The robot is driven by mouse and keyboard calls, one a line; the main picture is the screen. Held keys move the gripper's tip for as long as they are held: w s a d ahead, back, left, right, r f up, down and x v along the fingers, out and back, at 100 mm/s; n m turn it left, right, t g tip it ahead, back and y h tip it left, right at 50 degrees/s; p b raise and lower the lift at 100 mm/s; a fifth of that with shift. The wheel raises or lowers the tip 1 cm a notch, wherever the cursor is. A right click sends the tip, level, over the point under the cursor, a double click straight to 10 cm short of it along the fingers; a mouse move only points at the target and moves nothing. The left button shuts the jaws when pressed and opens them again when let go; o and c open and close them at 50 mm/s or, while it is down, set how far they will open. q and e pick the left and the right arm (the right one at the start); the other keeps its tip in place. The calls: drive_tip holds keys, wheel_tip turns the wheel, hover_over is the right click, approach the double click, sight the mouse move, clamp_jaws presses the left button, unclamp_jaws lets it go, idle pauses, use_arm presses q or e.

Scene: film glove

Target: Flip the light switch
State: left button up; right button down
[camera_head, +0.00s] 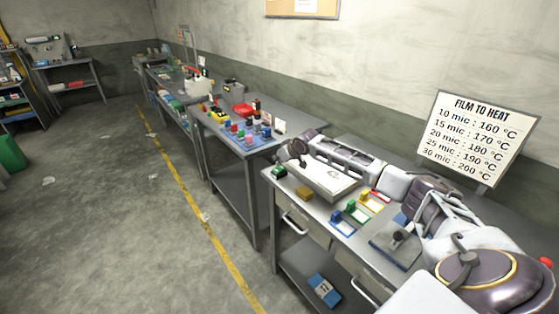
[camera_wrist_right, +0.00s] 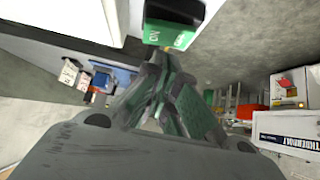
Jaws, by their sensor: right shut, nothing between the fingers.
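The switch is a small box with a green face and dark top (camera_head: 279,172) at the near left corner of the closest workbench. In the right wrist view the green box (camera_wrist_right: 168,34), with white lettering that seems to include "ON", is at the top centre. My right arm reaches in from the right over the bench. My right gripper (camera_head: 288,156) is just above and beside the switch; it is shut and empty. In the wrist view its fingertips (camera_wrist_right: 165,58) are close under the box; I cannot tell if they touch. My left gripper is out of view.
A white-topped machine (camera_head: 325,180) stands right behind the switch. A second table (camera_head: 283,106) with coloured items is beyond.

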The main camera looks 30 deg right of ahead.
drive_tip(key=shift+r+p, duration=0.4)
drive_tip(key=shift+r, duration=0.1)
drive_tip(key=shift+a+r+p, duration=0.2)
drive_tip(key=shift+r+p, duration=0.55)
drive_tip(key=shift+p, duration=0.05)
drive_tip(key=b+v, duration=0.1)
drive_tip(key=v, duration=0.9)
drive_tip(key=shift+a, duration=0.6)
drive_tip(key=shift+f, duration=0.15)
drive_tip(key=shift+f, duration=0.1)
